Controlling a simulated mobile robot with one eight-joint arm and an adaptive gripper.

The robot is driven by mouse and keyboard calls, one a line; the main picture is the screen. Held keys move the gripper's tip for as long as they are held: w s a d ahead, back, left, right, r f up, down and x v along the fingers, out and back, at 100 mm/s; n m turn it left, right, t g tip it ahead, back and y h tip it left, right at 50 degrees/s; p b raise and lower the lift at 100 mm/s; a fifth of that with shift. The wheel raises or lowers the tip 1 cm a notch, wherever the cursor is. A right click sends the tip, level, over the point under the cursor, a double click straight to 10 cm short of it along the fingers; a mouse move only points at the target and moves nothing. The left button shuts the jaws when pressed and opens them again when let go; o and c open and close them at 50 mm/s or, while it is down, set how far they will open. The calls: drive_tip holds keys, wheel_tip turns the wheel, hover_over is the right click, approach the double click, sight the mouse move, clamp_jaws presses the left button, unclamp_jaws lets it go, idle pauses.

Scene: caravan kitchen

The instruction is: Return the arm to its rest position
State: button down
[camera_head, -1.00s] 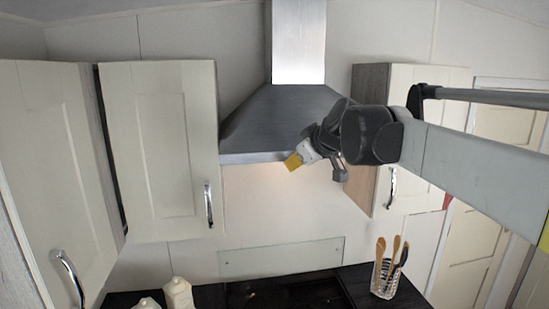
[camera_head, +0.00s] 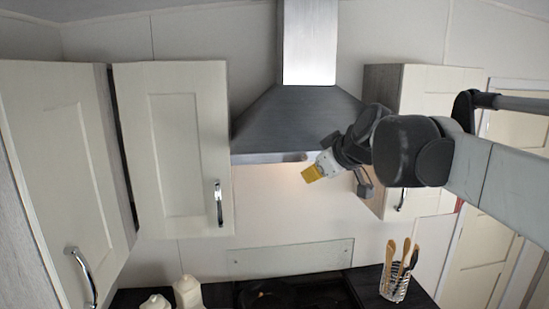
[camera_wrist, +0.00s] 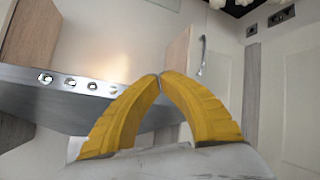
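My gripper (camera_head: 311,174) is at the right of the middle in the camera_head view, seen in front of the wall just under the right part of the cooker hood's lower edge. Its yellow fingers point to the lower left there. In the camera_wrist view the two yellow fingertips (camera_wrist: 160,77) meet, with nothing seen between them. My arm reaches in from the right side, folded at a dark joint.
The grey cooker hood (camera_head: 295,115) is behind my gripper. Wall cupboards (camera_head: 180,150) hang on the left, and another cupboard (camera_head: 435,90) is partly behind my arm. Below, a utensil holder (camera_head: 396,287) and white jars (camera_head: 187,291) stand on the dark worktop.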

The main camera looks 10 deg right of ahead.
drive_tip(key=shift+s, duration=0.2)
drive_tip(key=s+f+m+g+b, duration=0.1)
drive_tip(key=s+f+m+b, duration=0.1)
drive_tip(key=s+f+b, duration=0.6)
drive_tip(key=s+f+m+g+h+b, duration=0.1)
drive_tip(key=s+f+b, duration=0.8)
drive_tip(key=f+b, duration=1)
drive_tip(key=s+f+m+g+h+b, duration=0.1)
drive_tip(key=s+f+b, duration=0.8)
drive_tip(key=f, duration=2.7)
drive_tip(key=m+b, duration=0.2)
drive_tip(key=b, duration=0.3)
drive_tip(key=shift+d+f+m, duration=0.3)
drive_tip(key=shift+f+m, duration=0.1)
drive_tip(key=shift+s, duration=0.1)
